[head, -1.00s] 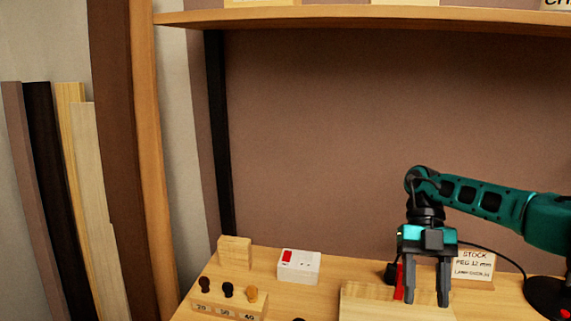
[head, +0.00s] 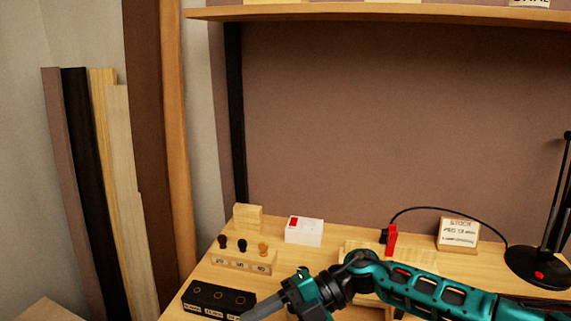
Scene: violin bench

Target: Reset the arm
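My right arm comes in from the right along the front of the bench (head: 195,284). Its elbow-like dark joint and teal links lie low over the bench, and its gripper (head: 264,307) points left and down at the bottom of the head view. The grey fingers are seen side-on and overlap, so their opening cannot be judged. The fingertips are close to the right end of a black block with several ringed holes (head: 220,297); touching or apart cannot be told. My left gripper is not in view.
A wooden stand with dark and tan pegs (head: 242,262), a white box with a red patch (head: 304,230), a red object (head: 391,238), a stock card (head: 457,233) and a black lamp base (head: 538,266) stand behind the arm. A shelf (head: 380,13) runs above. Planks (head: 95,190) lean at left.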

